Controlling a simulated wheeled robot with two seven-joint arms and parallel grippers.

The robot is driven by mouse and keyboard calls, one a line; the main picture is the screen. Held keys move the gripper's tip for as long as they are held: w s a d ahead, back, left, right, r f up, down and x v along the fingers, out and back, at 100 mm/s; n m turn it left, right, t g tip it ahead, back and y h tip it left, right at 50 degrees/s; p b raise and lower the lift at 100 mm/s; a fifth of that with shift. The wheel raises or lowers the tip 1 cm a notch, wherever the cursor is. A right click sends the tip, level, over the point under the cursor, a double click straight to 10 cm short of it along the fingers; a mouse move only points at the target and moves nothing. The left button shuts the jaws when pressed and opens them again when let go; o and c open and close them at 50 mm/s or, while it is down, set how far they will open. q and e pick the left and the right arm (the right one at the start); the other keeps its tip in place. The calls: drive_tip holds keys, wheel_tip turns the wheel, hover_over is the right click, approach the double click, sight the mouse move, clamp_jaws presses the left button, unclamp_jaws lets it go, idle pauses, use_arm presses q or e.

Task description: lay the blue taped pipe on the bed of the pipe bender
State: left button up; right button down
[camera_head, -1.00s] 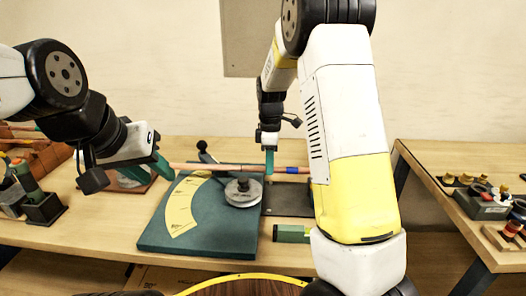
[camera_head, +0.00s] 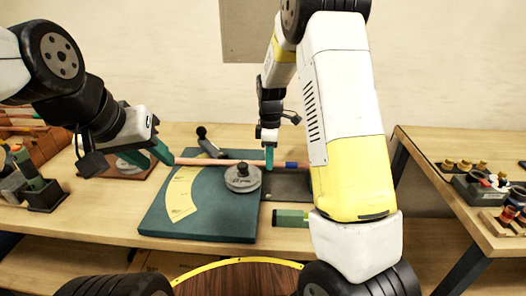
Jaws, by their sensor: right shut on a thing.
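The copper pipe (camera_head: 210,161) with a blue tape band (camera_head: 291,165) near its right end lies roughly level across the back of the pipe bender. The bender has a teal bed (camera_head: 205,222), a yellow angle scale and a round grey die (camera_head: 242,180) with a dark knob. The pipe passes just behind the knob in the picture; whether it touches the bed cannot be told. My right gripper (camera_head: 269,156) is shut on the pipe right of the die. My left gripper (camera_head: 168,156) is at the pipe's left end; its grip there is unclear.
The bender's lever with a black ball (camera_head: 202,131) stands behind the pipe. A dark plate (camera_head: 288,186) and a green block (camera_head: 291,218) lie to the right. Dark holders (camera_head: 42,194) stand at left. A second table (camera_head: 450,200) with small parts is at right.

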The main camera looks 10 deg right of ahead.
drive_tip(key=shift+s+d, duration=0.15)
drive_tip(key=shift+d, duration=0.6)
drive_tip(key=c, duration=0.9)
unclamp_jaws()
drive_tip(key=shift+r, duration=3.55)
